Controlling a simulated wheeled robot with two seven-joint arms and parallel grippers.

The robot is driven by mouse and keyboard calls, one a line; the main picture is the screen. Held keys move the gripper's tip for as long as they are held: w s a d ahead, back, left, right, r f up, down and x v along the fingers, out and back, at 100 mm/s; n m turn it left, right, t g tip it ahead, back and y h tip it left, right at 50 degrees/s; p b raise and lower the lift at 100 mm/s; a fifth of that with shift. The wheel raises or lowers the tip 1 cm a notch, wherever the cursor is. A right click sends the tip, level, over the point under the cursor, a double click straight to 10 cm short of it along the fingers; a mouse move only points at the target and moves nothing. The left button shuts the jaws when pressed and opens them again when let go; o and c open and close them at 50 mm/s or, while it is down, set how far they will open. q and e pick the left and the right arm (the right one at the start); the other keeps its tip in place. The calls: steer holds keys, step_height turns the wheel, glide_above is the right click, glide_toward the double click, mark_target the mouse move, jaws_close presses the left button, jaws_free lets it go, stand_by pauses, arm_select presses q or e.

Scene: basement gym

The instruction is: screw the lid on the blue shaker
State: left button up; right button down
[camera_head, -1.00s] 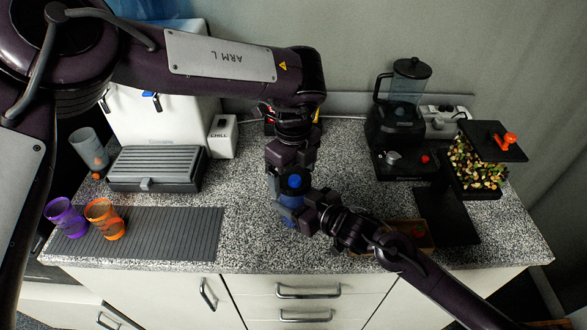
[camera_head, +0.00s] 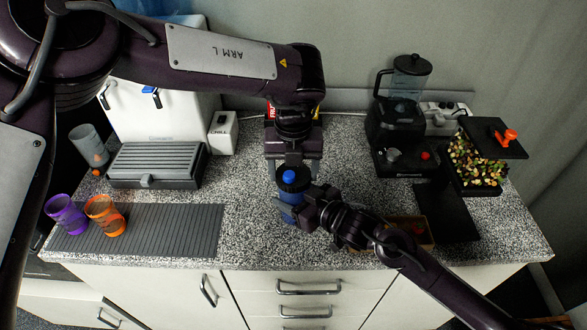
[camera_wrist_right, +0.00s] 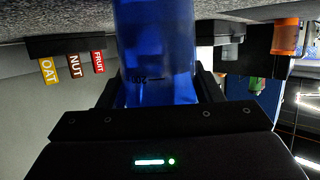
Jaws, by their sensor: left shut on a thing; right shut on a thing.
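The blue shaker (camera_head: 287,199) stands upright on the speckled counter, and its translucent blue body fills the middle of the right wrist view (camera_wrist_right: 155,45). A dark lid with a blue cap (camera_head: 289,176) sits at its top; how far it is threaded cannot be seen. My left gripper (camera_head: 292,170) comes down from above and is shut on the lid. My right gripper (camera_head: 305,211) reaches in from the right and is shut on the shaker's body, with a finger on each side in the right wrist view.
Purple (camera_head: 66,215) and orange (camera_head: 104,214) cups stand on a grey ribbed mat (camera_head: 180,235) at left. Counter between mat and shaker is clear.

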arm_select(q)
steer(key=shift+m, duration=0.7)
steer(key=o, duration=1.1)
steer(key=shift+r, duration=2.25)
steer(key=shift+c, duration=0.5)
steer(key=n, duration=0.1)
steer(key=r+n, duration=0.1)
steer(key=n, duration=0.3)
steer(key=shift+r, duration=0.4)
steer(key=n, duration=0.1)
steer(key=r+n, duration=0.1)
steer(key=n, duration=0.3)
steer(key=shift+r, duration=0.35)
